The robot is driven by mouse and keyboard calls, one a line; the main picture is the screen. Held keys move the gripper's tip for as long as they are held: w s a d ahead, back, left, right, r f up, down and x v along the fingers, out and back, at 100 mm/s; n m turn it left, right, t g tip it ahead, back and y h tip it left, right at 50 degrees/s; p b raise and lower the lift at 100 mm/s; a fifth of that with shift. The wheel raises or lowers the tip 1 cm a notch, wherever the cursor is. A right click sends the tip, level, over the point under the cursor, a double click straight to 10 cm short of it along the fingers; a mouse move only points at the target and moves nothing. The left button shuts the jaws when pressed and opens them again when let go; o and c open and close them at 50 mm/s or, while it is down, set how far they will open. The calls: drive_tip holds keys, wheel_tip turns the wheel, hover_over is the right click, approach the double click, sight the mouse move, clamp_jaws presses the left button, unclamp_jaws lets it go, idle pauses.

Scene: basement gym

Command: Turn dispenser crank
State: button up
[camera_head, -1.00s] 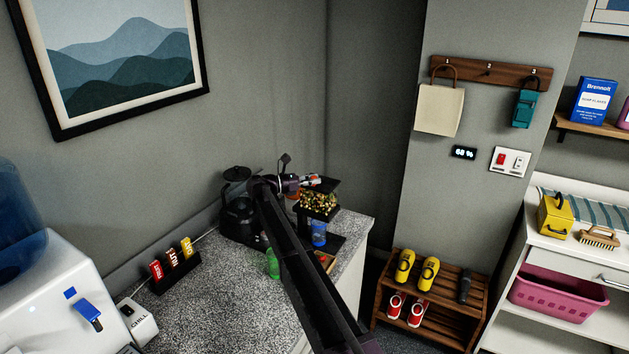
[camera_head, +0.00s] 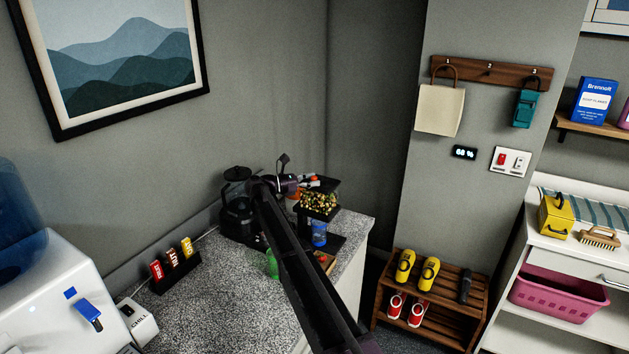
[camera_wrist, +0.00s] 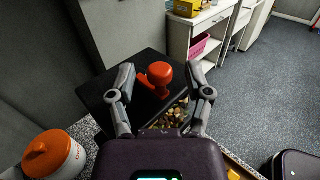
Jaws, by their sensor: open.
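The dispenser (camera_head: 318,203) stands on the counter near the corner, with a dark top and multicoloured pieces showing inside. In the wrist view its black top (camera_wrist: 95,97) lies beneath my fingers. The red-orange crank (camera_wrist: 159,73), with a rounded knob and a short arm, shows between my two fingers. My gripper (camera_wrist: 161,78) is open, one finger on each side of the crank; I see gaps and no clear contact. In the head view my gripper (camera_head: 303,182) is small at the dispenser's top, and my arm hides part of the counter.
A blue cup (camera_head: 319,235) sits below the dispenser. A dark blender-like appliance (camera_head: 237,205) stands to its left, and a green item (camera_head: 272,262) is partly behind my arm.

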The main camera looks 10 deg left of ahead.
drive_tip(key=v, duration=1.1)
drive_tip(key=shift+a, duration=0.2)
drive_tip(key=shift+s, duration=0.15)
drive_tip(key=s+d+f+m+g+y, duration=0.2)
drive_tip(key=s+d+f+m, duration=0.15)
drive_tip(key=d, duration=0.65)
drive_tip(key=s+d+f+m+g+y, duration=0.2)
drive_tip(key=s+d+f, duration=0.15)
drive_tip(key=d, duration=0.55)
drive_tip(key=s+d+f+m+g+y, duration=0.1)
drive_tip(key=s+d+f+m+y, duration=0.2)
drive_tip(key=d, duration=0.7)
drive_tip(key=s+d+f+m+g+y, duration=0.1)
drive_tip(key=s+d+f+m+y, duration=0.1)
drive_tip(key=s, duration=0.6)
drive_tip(key=s+d+f+m+y, duration=0.3)
drive_tip(key=s+d+m+y, duration=0.1)
drive_tip(key=s+d+m, duration=0.3)
drive_tip(key=s+d+f+m+g+y, duration=0.1)
drive_tip(key=s+d+f+m+y, duration=0.2)
drive_tip(key=s, duration=0.6)
drive_tip(key=shift+s+d+f+m+g, duration=0.1)
drive_tip(key=shift+d+f+m+g, duration=0.05)
drive_tip(key=shift+d+m, duration=0.5)
drive_tip(key=shift+s+d+f+m+g, duration=0.1)
drive_tip(key=shift+d+m+g, duration=0.05)
drive_tip(key=shift+d+m, duration=0.45)
drive_tip(key=shift+w, duration=0.1)
drive_tip(key=shift+c, duration=0.6)
